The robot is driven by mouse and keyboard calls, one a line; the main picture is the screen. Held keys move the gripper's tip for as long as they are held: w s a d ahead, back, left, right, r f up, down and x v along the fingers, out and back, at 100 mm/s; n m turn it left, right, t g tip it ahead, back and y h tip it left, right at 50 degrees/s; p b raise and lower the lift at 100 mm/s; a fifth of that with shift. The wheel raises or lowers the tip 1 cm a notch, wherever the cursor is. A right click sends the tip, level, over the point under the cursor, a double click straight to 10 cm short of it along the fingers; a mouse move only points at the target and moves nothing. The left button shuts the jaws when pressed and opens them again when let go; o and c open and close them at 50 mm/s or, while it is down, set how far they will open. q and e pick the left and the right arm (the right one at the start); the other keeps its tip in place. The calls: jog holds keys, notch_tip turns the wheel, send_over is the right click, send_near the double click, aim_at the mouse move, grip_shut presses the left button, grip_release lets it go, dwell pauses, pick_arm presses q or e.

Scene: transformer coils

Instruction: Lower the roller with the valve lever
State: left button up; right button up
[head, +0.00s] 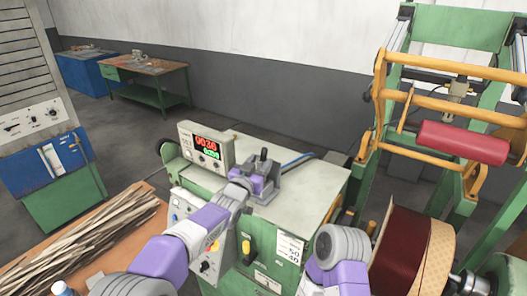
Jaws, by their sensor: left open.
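The red roller (463,143) sits in the yellow-and-green frame at the right, held up above the wound coil. A small valve with an upright dark lever (263,156) stands on top of the green cabinet (305,192). My left gripper (254,181) is open at the valve, just in front of and below the lever. It partly covers the valve body, and I cannot tell whether the fingers touch it. My right arm (340,262) shows at the bottom centre right, in front of the cabinet; its gripper does not show.
A display box (206,146) with lit digits stands on the cabinet's left. A blue hose (297,160) runs behind the valve. The dark red coil (403,248) is at lower right. Wooden strips (80,245) lie on a table at left. Workbenches stand far back.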

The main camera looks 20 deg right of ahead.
aim_at(263, 157)
pick_arm(q)
jog(key=w, duration=0.1)
jog(key=w+d, duration=0.1)
jog(key=w+p, duration=0.1)
jog(key=shift+d+f, duration=0.25)
jog(key=shift+f, duration=0.05)
jog(key=shift+w+d+r, duration=0.1)
jog(key=shift+w+d, duration=0.15)
jog(key=shift+w, duration=0.05)
jog(key=shift+w+d+r+p, duration=0.1)
jog(key=shift+d+p, duration=0.25)
jog(key=shift+p, duration=0.05)
jog(key=shift+w+d, duration=0.1)
jog(key=shift+w, duration=0.25)
pick_arm(e)
jog(key=shift+w+r, duration=0.15)
jog(key=shift+r, duration=0.4)
jog(key=shift+w+r, duration=0.15)
jog(key=shift+r, duration=0.35)
pick_arm(q)
jog(key=shift+s, duration=0.1)
jog(key=shift+c, duration=0.3)
grip_shut()
